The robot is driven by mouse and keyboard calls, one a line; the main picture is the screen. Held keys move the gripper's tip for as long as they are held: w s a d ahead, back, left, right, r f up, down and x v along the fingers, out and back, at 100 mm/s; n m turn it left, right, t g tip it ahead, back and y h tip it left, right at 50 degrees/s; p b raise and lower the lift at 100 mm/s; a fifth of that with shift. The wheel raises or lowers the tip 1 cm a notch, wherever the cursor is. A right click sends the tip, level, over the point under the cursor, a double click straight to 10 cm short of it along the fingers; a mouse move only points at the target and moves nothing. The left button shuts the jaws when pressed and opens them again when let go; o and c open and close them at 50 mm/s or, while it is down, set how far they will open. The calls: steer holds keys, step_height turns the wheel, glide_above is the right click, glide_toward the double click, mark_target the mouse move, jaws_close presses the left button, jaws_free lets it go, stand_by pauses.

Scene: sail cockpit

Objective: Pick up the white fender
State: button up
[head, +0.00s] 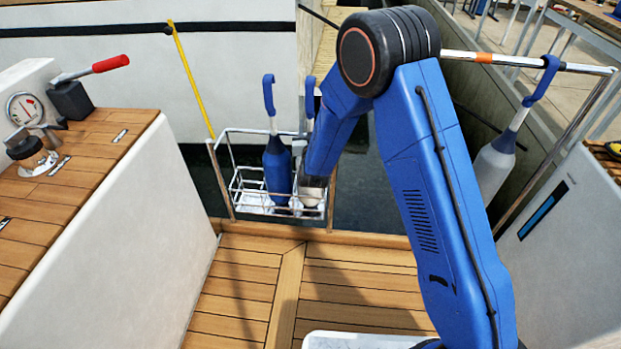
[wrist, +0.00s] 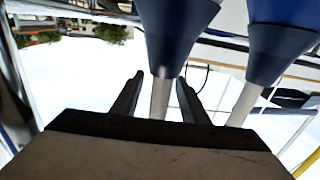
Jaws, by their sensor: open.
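A fender with a whitish lower end (head: 310,198) stands in the wire rack, mostly hidden behind my blue forearm; its blue hook shows above. In the wrist view, which looks upside down, a pale neck (wrist: 160,98) below a dark blue cone runs between the two fingers of my gripper (wrist: 160,82). The fingers are open, one on each side of the neck; I cannot tell whether they touch it. This appears to be the same fender. Another white fender (head: 493,170) with a blue-grey top hangs by a blue hook from the right rail.
A blue fender (head: 277,172) stands close left in the same rack (head: 240,150); its cone (wrist: 280,45) shows at right in the wrist view. A winch (head: 30,155) and red-handled lever (head: 95,68) are on the left coaming. The teak floor (head: 240,290) is clear.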

steer(key=shift+w, duration=0.6)
jaws_close()
steer(key=shift+r, duration=0.1)
